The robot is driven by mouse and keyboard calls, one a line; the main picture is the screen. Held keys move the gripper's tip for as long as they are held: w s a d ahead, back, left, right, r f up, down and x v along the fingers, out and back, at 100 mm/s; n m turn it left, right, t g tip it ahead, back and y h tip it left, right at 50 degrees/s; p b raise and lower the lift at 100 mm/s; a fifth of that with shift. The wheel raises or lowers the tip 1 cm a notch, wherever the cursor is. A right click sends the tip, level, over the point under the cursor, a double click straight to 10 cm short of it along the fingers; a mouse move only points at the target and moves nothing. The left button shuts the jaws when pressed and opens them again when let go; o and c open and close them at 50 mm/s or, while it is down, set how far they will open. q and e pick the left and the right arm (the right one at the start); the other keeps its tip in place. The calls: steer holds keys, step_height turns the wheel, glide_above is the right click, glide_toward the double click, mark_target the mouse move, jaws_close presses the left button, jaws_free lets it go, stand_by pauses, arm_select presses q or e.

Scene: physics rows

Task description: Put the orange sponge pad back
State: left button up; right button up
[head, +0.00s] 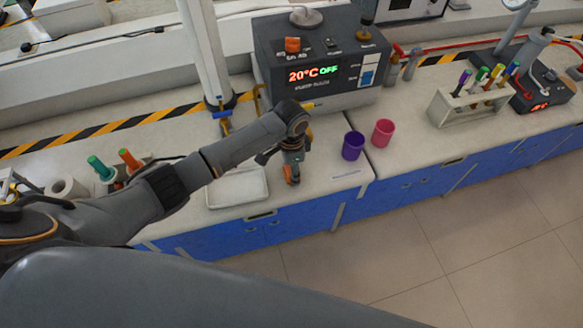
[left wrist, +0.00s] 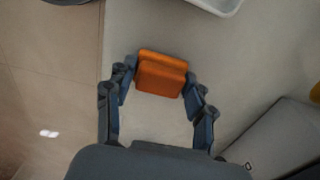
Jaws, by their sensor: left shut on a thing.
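The orange sponge pad (left wrist: 161,76) is between the fingers of my left gripper (left wrist: 160,88) in the left wrist view. The fingers press on its two sides. In the head view my left gripper (head: 292,172) points down over the light counter, right of the white tray (head: 238,203). Only a small orange part of the pad (head: 288,174) shows there, partly hidden by the fingers. I cannot tell whether the pad touches the counter. The tray's edge also shows at the top of the left wrist view (left wrist: 222,10). My right gripper is out of view.
A purple cup (head: 353,147) and a pink cup (head: 383,133) stand to the right. A grey device with a 20°C display (head: 318,75) stands behind the gripper. A rack of colored tubes (head: 470,105) is farther right. The counter's front edge is close by.

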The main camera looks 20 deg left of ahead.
arm_select(q)
steer(key=shift+f, duration=0.15)
steer(key=o, duration=1.1)
step_height(320, 180, up, 12)
steer(key=shift+r+b, duration=0.25)
steer(key=shift+b, duration=0.25)
